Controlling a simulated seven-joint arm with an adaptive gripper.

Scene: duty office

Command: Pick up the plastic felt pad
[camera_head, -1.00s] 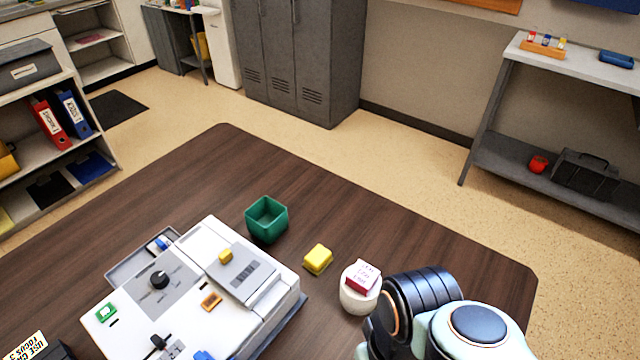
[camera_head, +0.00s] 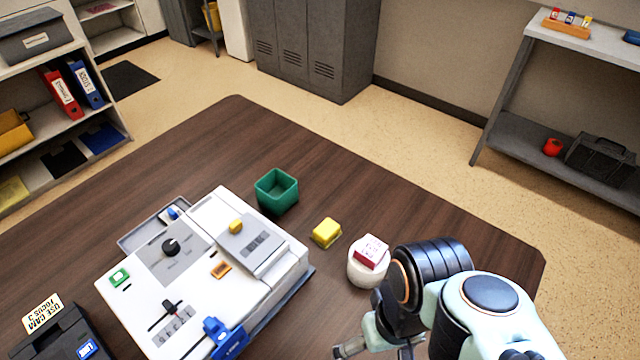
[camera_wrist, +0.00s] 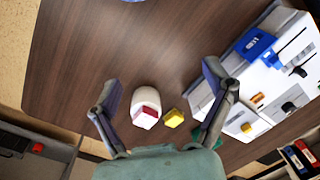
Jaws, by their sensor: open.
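I cannot tell for sure which thing is the plastic felt pad. A small yellow block (camera_head: 326,233) lies on the dark wooden table, between the green bin and a white round pot (camera_head: 366,272). A red and white labelled block (camera_head: 372,252) sits on top of the pot. In the wrist view the yellow block (camera_wrist: 174,117) lies right of the pot (camera_wrist: 146,97) and its red block (camera_wrist: 145,117). My gripper (camera_wrist: 162,80) is open and empty, its fingers spread wide to either side of these things. In the head view my gripper (camera_head: 350,349) shows only partly at the bottom edge.
A white machine (camera_head: 205,270) with knobs and blue parts fills the table's left side. A green open bin (camera_head: 277,191) stands behind the yellow block. A black device (camera_head: 60,335) is at the lower left. The table's far part (camera_head: 235,130) is clear.

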